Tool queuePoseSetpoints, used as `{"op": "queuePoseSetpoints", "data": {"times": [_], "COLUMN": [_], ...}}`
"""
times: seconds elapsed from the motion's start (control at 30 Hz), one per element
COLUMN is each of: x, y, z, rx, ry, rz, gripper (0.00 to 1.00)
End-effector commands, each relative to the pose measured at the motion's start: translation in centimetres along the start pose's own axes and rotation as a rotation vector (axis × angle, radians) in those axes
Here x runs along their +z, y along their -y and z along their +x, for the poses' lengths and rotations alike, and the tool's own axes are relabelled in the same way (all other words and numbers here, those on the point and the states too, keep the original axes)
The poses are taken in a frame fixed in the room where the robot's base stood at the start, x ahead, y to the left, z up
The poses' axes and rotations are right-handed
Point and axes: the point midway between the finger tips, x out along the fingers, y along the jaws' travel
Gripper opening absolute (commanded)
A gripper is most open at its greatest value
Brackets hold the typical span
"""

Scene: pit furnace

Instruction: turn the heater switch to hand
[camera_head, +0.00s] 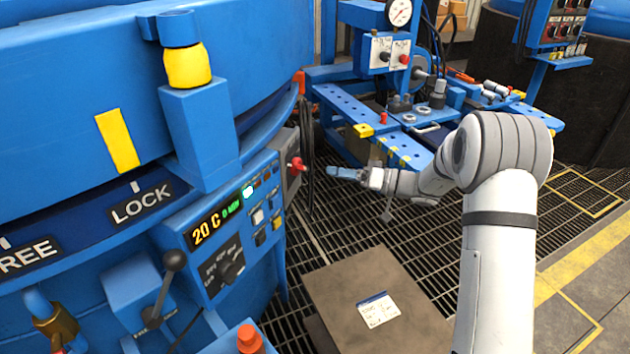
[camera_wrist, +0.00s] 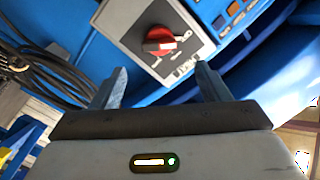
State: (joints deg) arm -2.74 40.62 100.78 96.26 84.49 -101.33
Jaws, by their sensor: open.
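A red rotary switch knob (camera_wrist: 160,41) with a pale pointer bar sits on a grey box (camera_wrist: 128,30) with lettering around it, too small and tilted to read surely. The same red knob shows in the head view (camera_head: 297,164), on the grey box at the side of the blue furnace. My gripper (camera_head: 334,172) is to the right of the knob, apart from it, pointing toward the furnace. In the wrist view, the two fingers of my gripper (camera_wrist: 160,72) are spread and empty, with the knob ahead and roughly centred between them.
Dark cables (camera_head: 306,130) hang beside the grey box. The control panel (camera_head: 190,235) has a lit display, buttons and a black knob (camera_head: 232,271). A lever (camera_head: 163,290) stands lower left. A blue bench (camera_head: 365,120) is behind my arm; a brown box (camera_head: 375,300) is below.

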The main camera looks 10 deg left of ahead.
Motion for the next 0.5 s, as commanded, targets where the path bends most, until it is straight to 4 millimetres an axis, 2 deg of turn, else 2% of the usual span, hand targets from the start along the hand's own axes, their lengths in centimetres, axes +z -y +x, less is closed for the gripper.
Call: {"op": "queuePoseSetpoints", "data": {"times": [0.13, 0.5], "x": [0.1, 0.0], "y": [-0.4, -0.3], "z": [1.4, 6.8], "rx": [-0.004, -0.003], "ry": [-0.010, -0.009], "rz": [-0.009, -0.008], "gripper": [0.69, 0.69]}}
